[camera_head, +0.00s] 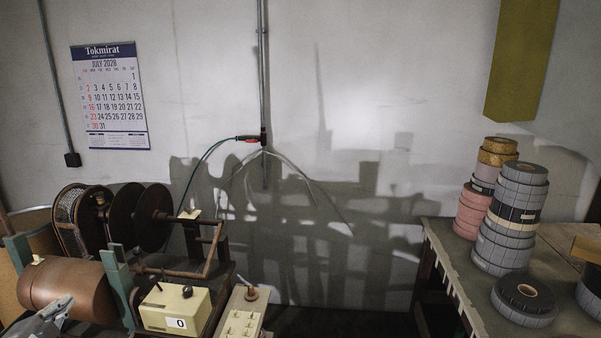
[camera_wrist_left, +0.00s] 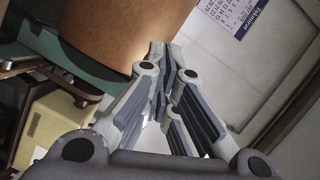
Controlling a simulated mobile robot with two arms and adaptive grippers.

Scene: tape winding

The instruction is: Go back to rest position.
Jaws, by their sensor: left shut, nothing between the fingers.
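My left gripper (camera_head: 55,312) shows at the bottom left of the head view, in front of the brown drum (camera_head: 68,286) of the winding machine. In the left wrist view my left gripper (camera_wrist_left: 163,58) is shut, with its fingertips together and nothing held. The brown drum (camera_wrist_left: 125,30) is close beyond the fingertips there. I cannot tell whether they touch it. My right gripper is not in view.
The winding machine has dark reels (camera_head: 152,217) and a cream counter box (camera_head: 176,308) showing 0. A switch box (camera_head: 240,318) stands beside it. On the right, a table (camera_head: 447,262) carries stacked tape rolls (camera_head: 513,215) and a loose black roll (camera_head: 524,298). Between them is a gap.

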